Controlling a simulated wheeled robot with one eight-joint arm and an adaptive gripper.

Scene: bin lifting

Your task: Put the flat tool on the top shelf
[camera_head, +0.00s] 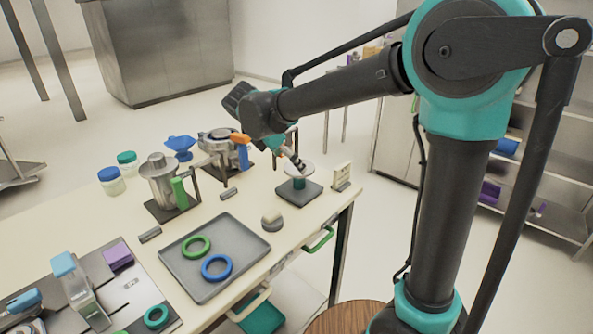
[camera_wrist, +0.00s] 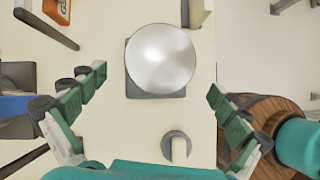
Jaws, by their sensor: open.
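My gripper (camera_head: 289,158) reaches over the right end of the table, close to a round pale disc on a dark square base (camera_head: 299,196). In the wrist view my gripper (camera_wrist: 157,90) is open, with one green-padded finger on each side. The shiny disc (camera_wrist: 160,58) lies ahead between the fingers, with nothing held. Which object is the flat tool is unclear. A metal shelf unit (camera_head: 557,167) stands at the right, partly hidden by my arm, so I cannot tell its top shelf.
A grey tray (camera_head: 208,287) holds a green ring and a blue ring. A small round piece (camera_head: 272,220) sits near the front edge, and a small upright holder (camera_head: 341,176) stands right of the disc. A metal pot (camera_head: 159,178) and jars (camera_head: 111,181) stand farther left.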

